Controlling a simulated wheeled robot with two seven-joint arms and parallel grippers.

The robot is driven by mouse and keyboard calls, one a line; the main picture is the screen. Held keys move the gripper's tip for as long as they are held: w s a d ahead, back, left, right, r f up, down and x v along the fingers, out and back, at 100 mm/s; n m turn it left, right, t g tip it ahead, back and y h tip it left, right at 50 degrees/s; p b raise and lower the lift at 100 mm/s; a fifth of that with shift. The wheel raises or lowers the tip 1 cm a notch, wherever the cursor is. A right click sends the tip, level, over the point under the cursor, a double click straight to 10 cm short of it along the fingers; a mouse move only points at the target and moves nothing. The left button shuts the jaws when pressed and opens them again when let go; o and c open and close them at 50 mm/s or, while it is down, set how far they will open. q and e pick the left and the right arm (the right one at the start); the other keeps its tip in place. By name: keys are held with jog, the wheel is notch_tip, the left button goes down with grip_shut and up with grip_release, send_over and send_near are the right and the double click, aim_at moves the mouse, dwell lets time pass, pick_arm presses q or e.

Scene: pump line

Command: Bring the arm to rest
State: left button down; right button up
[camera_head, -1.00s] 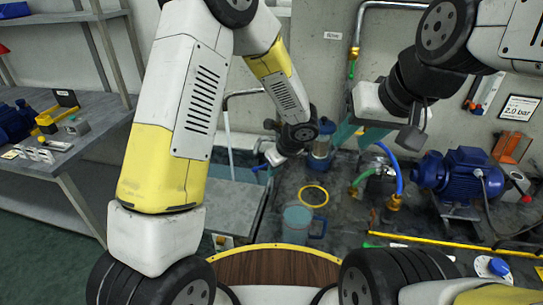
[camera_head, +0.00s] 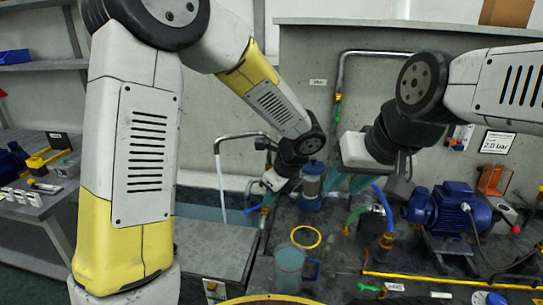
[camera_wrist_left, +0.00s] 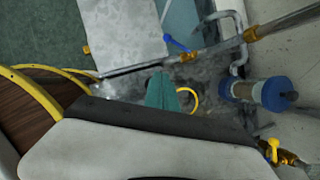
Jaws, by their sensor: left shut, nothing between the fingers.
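My left gripper (camera_head: 273,182) comes in from the left in the head view, above the bench and just left of a blue-capped clear filter (camera_head: 312,185). Its fingertips are hard to make out there. In the left wrist view its teal fingers (camera_wrist_left: 161,92) are together, with nothing between them. My right gripper (camera_head: 347,181) hangs over the bench to the right of the filter. Its teal fingers look apart, with nothing seen between them.
A clear jug (camera_head: 290,262) and a yellow ring (camera_head: 306,237) lie below the grippers. A bent pipe spout (camera_head: 240,137) runs water into the basin at left. A blue pump motor (camera_head: 450,210) and hoses stand at right. A side table (camera_head: 45,205) is at far left.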

pick_arm(q)
jog(key=s+a+r+n+t+h, duration=0.1)
jog(key=s+a+r+n+h, duration=0.1)
jog(key=s+a+r+n, duration=0.5)
jog(key=s+a+r+n+t+h, duration=0.1)
jog(key=s+a+r+n+h, duration=0.2)
jog(key=n, duration=1.5)
jog(key=s+a+r, duration=0.4)
jog(key=s+r, duration=0.2)
jog(key=s, duration=0.1)
jog(key=shift+a+h, duration=0.3)
jog(key=shift+a, duration=0.1)
